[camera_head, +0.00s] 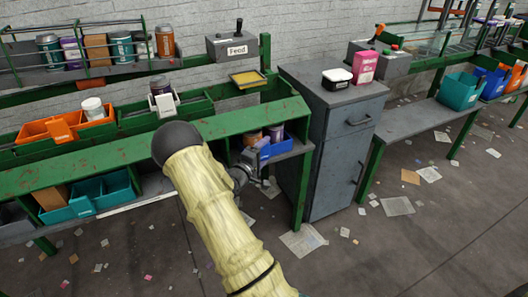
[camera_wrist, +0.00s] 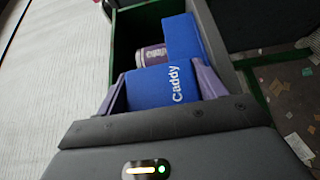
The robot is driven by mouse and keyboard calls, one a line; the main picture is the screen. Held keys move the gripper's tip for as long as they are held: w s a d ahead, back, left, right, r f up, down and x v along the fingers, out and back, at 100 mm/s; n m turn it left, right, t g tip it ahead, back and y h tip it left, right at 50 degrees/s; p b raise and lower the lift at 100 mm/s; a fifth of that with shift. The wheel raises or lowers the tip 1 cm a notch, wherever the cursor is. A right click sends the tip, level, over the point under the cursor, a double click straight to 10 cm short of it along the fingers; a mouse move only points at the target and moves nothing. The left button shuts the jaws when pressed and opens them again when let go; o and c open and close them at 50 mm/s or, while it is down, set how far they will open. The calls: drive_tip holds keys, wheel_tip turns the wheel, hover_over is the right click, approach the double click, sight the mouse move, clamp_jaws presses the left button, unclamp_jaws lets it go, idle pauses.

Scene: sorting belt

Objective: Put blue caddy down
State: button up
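The blue caddy (camera_head: 280,148) is at the right end of the green bench, under its sloped top, with cans in it. In the wrist view the caddy's blue front plate (camera_wrist: 165,90), marked "Caddy", sits between the two lavender fingers of my gripper (camera_wrist: 162,86). The fingers meet the plate's two side edges, so my gripper is shut on it. A purple can (camera_wrist: 151,55) shows behind the plate. In the head view my gripper (camera_head: 250,168) is partly hidden by my arm. Whether the caddy's base touches the shelf is hidden.
The green bench (camera_head: 105,158) carries an orange caddy (camera_head: 47,129) above and a teal caddy (camera_head: 88,202) below. A grey cabinet (camera_head: 338,150) stands close on the right. Teal (camera_head: 459,91) and blue (camera_head: 492,83) caddies stand on the far right table. Paper scraps litter the floor.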

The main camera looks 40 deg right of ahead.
drive_tip(key=o, duration=0.4)
drive_tip(key=shift+c, duration=0.2)
drive_tip(key=shift+r, duration=0.15)
drive_tip(key=shift+a, duration=0.25)
drive_tip(key=p+v, duration=0.2)
drive_tip(key=v, duration=0.9)
drive_tip(key=shift+a, duration=0.25)
drive_tip(key=shift+s, duration=0.1)
